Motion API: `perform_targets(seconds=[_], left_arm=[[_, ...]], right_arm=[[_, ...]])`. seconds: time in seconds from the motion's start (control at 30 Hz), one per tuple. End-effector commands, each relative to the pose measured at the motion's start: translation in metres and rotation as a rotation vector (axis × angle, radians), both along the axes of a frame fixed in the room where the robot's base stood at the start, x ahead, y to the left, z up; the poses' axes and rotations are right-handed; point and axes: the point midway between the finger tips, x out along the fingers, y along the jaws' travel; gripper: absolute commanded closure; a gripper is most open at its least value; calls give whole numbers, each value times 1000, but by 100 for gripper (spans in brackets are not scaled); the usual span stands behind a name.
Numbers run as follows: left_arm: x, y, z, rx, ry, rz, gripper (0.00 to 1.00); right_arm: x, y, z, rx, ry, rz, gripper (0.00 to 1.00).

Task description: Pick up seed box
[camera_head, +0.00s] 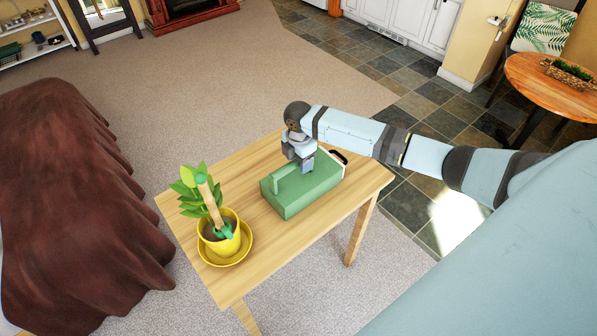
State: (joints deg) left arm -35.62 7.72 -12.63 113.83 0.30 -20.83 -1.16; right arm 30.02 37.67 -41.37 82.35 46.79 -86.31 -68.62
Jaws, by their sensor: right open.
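A green box (304,190), which looks like the seed box, lies on the wooden table (230,173). A raised green edge or handle shows at its left end, and a dark piece with a pale edge (338,157) shows at its far right end. My right arm reaches in from the right. My right gripper (303,163) points down over the far side of the box and is open. Whether its fingers touch the box I cannot tell, since the gripper hides that part. My left gripper is not in view.
A yellow pot (226,242) with a leafy plant and a green-and-wood hand tool stands on a yellow saucer (244,254) at the table's left end. The table's front right is bare. A brown draped sofa (80,210) stands at the left.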

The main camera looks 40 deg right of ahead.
Motion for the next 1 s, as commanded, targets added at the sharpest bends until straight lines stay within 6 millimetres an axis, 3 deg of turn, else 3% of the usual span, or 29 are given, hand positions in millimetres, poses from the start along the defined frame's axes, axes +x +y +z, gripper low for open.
perform_targets(seconds=[0.27,0.37,0.53,1.0], left_arm=[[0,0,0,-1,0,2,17],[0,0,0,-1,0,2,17],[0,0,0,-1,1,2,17],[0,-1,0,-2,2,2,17]], right_arm=[[0,0,-5,1,-1,0,43],[0,0,-5,1,-1,0,61],[0,0,-5,1,-1,0,100],[1,0,-2,1,-4,0,100]])
